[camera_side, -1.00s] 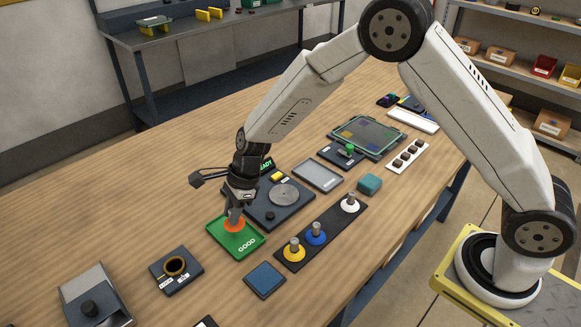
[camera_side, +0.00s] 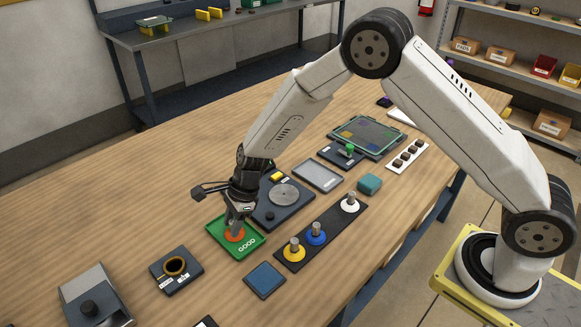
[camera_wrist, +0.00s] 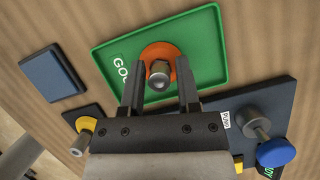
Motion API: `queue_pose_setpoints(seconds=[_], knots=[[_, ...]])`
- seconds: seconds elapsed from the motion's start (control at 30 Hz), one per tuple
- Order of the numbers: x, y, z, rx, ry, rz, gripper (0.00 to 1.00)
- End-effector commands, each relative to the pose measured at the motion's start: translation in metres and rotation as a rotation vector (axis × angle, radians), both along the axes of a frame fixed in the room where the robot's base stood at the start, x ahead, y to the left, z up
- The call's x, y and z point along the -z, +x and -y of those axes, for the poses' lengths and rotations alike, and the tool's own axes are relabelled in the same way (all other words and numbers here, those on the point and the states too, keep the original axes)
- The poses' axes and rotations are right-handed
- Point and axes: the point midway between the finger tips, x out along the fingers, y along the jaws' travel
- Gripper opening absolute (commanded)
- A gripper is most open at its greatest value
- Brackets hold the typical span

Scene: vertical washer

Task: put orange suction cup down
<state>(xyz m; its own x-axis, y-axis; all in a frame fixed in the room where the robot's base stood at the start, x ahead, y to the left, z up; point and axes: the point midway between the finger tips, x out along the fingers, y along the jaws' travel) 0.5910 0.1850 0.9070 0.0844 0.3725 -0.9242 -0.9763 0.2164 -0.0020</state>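The orange suction cup (camera_side: 235,236) has a wide orange base and a grey metal stem. It stands on the green tray marked GOOD (camera_side: 216,223) and looks upright. In the wrist view the orange suction cup (camera_wrist: 176,51) shows its stem towards me, inside the green tray (camera_wrist: 214,40). My gripper (camera_side: 236,224) is low over the tray, at the cup's stem. In the wrist view my gripper (camera_wrist: 160,88) has its two fingers spread, one to each side of the stem, with a visible gap on both sides. The fingertips' exact height is hard to tell.
A dark rack (camera_side: 334,232) with yellow, blue and white cups stands right of the tray. A dark device with a grey disc (camera_side: 284,194) is close behind it. A blue pad (camera_side: 264,279) lies in front, and a black fixture with a ring (camera_side: 176,267) is to the left.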

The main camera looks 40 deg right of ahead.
Motion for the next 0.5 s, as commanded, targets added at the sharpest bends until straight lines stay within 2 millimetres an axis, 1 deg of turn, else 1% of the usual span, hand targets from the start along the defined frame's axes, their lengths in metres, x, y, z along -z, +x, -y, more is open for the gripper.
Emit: queue_pose_setpoints(seconds=[0.03,0.07,0.5], knots=[[-0.0004,0.0001,0.0,0.0,0.0,0.0,0.61],[-0.0003,0.0001,0.0,0.0,0.0,0.0,0.65],[-0.0035,0.0,0.0,0.0,0.0,0.0,0.65]])
